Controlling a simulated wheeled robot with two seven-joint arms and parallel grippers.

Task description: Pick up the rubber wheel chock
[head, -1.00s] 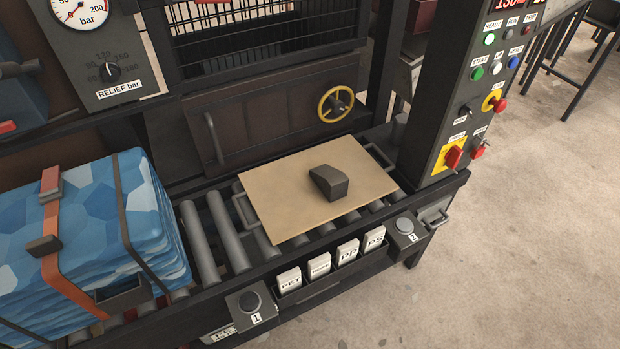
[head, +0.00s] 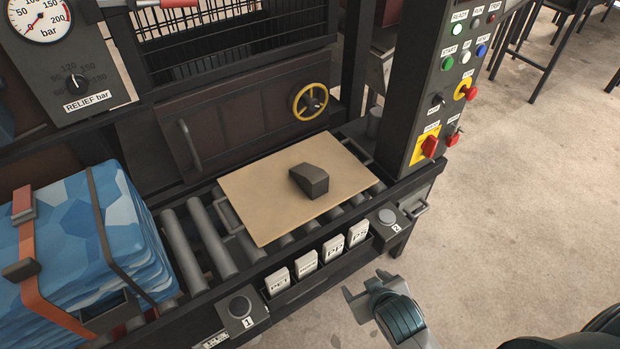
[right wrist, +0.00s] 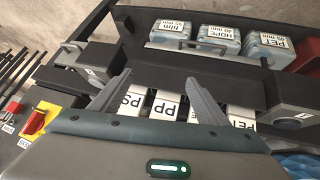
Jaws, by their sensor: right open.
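The rubber wheel chock (head: 309,181) is a dark wedge-shaped block in the head view. It lies on a tan board (head: 258,217) that rests on the roller bed. My right gripper (head: 364,290) is open and empty in the head view, in front of the machine's front edge, below and to the right of the chock and clear of it. In the right wrist view its two fingers (right wrist: 158,92) stand apart over the row of labelled cards, and the chock does not show there. My left gripper is not in view.
A strapped blue bale (head: 70,240) sits on the rollers at left. Labelled cards (head: 306,262) and button boxes 1 (head: 240,306) and 2 (head: 388,217) line the front edge. A control post (head: 425,100) rises right of the board.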

